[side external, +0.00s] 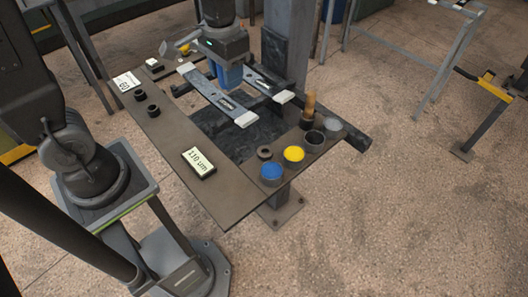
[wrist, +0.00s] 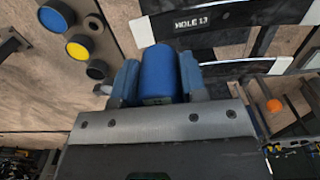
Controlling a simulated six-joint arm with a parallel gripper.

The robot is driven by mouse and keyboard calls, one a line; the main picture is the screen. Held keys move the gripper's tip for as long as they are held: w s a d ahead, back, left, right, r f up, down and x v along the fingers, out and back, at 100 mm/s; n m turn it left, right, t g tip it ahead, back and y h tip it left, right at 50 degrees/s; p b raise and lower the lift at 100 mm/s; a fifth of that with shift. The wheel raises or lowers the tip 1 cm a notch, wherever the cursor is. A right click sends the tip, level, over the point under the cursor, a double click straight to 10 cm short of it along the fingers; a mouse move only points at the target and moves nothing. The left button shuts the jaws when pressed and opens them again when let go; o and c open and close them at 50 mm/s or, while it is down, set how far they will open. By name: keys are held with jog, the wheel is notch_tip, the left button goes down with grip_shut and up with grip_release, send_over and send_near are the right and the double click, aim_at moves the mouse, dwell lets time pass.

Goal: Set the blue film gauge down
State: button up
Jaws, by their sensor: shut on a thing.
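The blue film gauge (wrist: 157,70) is a rounded blue block. In the wrist view it is clamped between the two blue fingers of my gripper (wrist: 158,82). In the side external view my gripper (side external: 229,80) is above the far half of the bench, over or beside two dark bars with pale ends. There the gauge cannot be told apart from the blue fingers. Whether the gauge touches anything below is unclear.
The bench (side external: 160,128) carries a display reading in um (side external: 199,162), a white card (side external: 127,81) and small black rings. Blue (side external: 271,172), yellow (side external: 294,154) and black (side external: 314,138) pots stand at the right. The nearer dark bar (side external: 215,95) has pale ends.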

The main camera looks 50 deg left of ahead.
jog(key=d+f, duration=0.2)
jog(key=d, duration=0.2)
jog(key=d+f, duration=0.2)
jog(key=d, duration=0.2)
jog(key=d+f, duration=0.2)
jog(key=d, duration=0.1)
jog(key=shift+d+f, duration=0.35)
jog(key=shift+d, duration=0.05)
jog(key=shift+f, duration=2)
jog(key=shift+f, duration=0.2)
jog(key=o, duration=1)
jog(key=shift+d+r, duration=0.1)
